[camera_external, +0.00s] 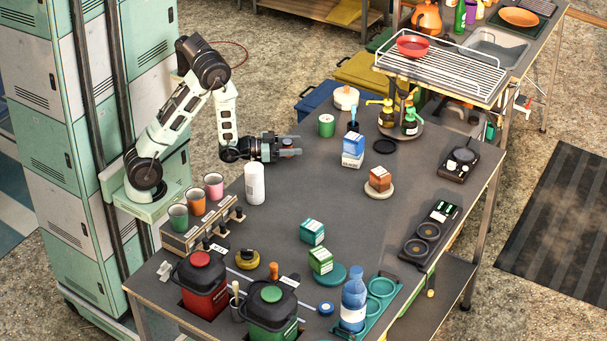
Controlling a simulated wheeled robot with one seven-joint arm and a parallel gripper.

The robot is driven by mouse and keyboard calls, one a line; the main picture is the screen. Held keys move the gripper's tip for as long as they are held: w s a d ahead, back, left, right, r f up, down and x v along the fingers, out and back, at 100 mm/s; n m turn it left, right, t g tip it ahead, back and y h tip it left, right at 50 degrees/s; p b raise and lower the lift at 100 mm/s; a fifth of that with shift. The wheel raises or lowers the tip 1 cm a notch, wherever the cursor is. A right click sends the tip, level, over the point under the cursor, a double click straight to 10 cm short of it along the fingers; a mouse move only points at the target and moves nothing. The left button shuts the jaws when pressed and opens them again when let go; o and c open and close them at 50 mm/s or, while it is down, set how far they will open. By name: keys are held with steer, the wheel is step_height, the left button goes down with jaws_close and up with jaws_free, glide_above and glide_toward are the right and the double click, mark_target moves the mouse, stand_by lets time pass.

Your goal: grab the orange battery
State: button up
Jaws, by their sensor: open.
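A small orange box-shaped item (380,178), which looks like the orange battery, sits on a round beige disc (379,191) at the right middle of the table. My gripper (296,146) is open, with nothing seen between its fingers. It is held out sideways over the table's back left part, pointing right. It is well to the left of the orange item and apart from it. A blue and white box (353,151) stands between them, slightly behind the orange item.
A white bottle (255,184) stands close in front of my gripper. Teal (312,231) and green (320,261) boxes stand nearer the front. Several dispensers stand on a round tray (402,131) behind. A device with two round pads (428,233) lies right. The table's middle is mostly clear.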

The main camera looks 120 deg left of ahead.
steer(key=shift+w+a, duration=0.1)
steer(key=shift+w, duration=0.1)
steer(key=c, duration=1.1)
steer(key=shift+c, duration=0.2)
steer(key=shift+r, duration=0.15)
